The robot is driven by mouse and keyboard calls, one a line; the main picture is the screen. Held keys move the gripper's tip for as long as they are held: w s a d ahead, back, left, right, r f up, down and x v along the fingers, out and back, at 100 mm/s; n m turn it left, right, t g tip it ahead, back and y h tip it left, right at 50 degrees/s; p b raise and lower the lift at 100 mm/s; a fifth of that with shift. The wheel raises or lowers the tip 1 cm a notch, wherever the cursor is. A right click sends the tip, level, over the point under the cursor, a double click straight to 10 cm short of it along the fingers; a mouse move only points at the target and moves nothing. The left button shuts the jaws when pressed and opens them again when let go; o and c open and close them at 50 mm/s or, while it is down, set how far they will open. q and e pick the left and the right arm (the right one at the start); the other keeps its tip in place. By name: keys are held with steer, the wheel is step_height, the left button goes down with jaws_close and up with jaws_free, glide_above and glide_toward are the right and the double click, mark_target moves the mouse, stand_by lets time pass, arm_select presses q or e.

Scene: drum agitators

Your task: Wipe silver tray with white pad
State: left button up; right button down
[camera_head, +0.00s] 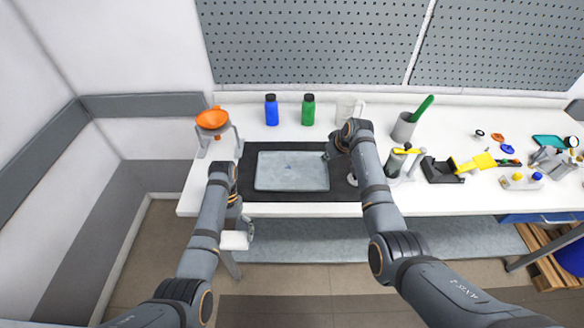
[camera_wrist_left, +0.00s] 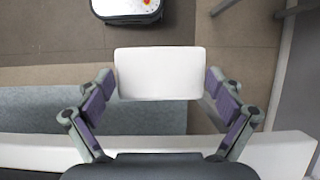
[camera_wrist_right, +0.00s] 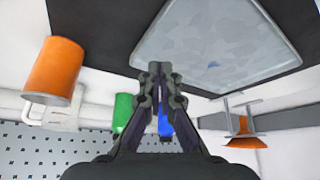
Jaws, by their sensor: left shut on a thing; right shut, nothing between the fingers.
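The silver tray (camera_head: 292,171) lies flat on a black mat (camera_head: 262,151) on the white table, with bluish-grey smudges on its surface. It also shows in the right wrist view (camera_wrist_right: 212,40). My left gripper (camera_head: 240,228) is shut on the white pad (camera_head: 234,240), which hangs in front of the table's front edge, to the lower left of the tray. The pad shows as a white block between the fingers in the left wrist view (camera_wrist_left: 160,73). My right gripper (camera_head: 332,152) is shut and empty at the tray's far right corner. I cannot tell whether it touches the tray.
An orange funnel (camera_head: 212,118) on a stand is at the left. A blue bottle (camera_head: 271,112), a green bottle (camera_head: 308,111) and a mug (camera_head: 350,106) stand behind the mat. A grey cup (camera_head: 403,127) and several tools fill the right side.

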steer(key=shift+r+p, duration=0.6)
steer(key=shift+r, duration=0.3)
steer(key=v, duration=1.2)
